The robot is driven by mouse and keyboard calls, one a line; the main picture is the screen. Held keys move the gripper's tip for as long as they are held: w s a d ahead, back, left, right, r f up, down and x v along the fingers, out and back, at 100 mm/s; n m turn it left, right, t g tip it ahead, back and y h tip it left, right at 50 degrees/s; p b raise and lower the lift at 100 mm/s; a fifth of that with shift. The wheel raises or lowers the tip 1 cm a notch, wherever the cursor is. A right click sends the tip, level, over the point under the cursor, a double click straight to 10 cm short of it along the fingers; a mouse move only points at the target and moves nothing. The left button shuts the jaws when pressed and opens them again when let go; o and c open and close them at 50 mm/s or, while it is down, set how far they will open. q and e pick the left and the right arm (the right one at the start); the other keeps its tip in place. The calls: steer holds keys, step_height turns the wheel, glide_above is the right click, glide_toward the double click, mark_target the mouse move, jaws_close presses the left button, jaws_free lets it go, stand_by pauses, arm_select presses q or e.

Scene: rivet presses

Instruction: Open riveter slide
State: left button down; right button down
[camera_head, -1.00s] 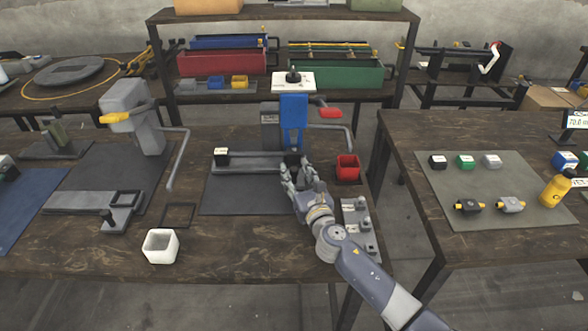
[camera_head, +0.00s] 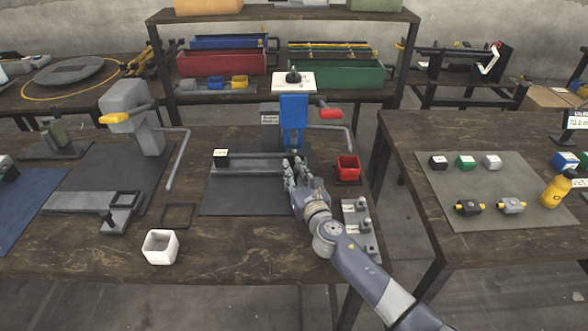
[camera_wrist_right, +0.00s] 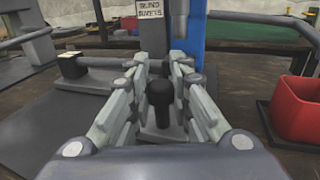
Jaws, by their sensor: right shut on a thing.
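The riveter stands at the back of the middle table, with a blue upright body (camera_head: 293,122) and a red-tipped lever (camera_head: 330,113). A grey slide rail (camera_head: 250,162) runs left from its foot across a dark mat. My right gripper (camera_head: 293,168) is at the right end of the rail, in front of the blue body. In the right wrist view its fingers (camera_wrist_right: 160,95) are around a black upright knob (camera_wrist_right: 160,102) on a grey block, and they are shut on it. The block's lower part is partly hidden by the fingers. My left gripper is not in view.
A red bin (camera_head: 347,168) stands close to the right of the gripper. A grey fixture (camera_head: 358,225) lies nearer the front edge. A small black block (camera_head: 221,155) sits at the rail's left end. A white cup (camera_head: 160,247) stands at the front left. The mat's front is clear.

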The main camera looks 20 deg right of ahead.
steer(key=s+a, duration=0.1)
steer(key=s, duration=0.3)
steer(key=s+a+p, duration=0.1)
steer(key=s, duration=0.3)
steer(key=s+a, duration=0.1)
steer(key=s, duration=0.3)
steer(key=shift+s+a+p, duration=0.2)
steer(key=shift+a+p, duration=0.05)
steer(key=shift+p, duration=0.05)
steer(key=c, duration=1.4)
jaws_free()
steer(key=shift+d, duration=0.15)
steer(key=s, duration=1.2)
steer(key=shift+d, duration=0.15)
steer(key=shift+s, duration=0.1)
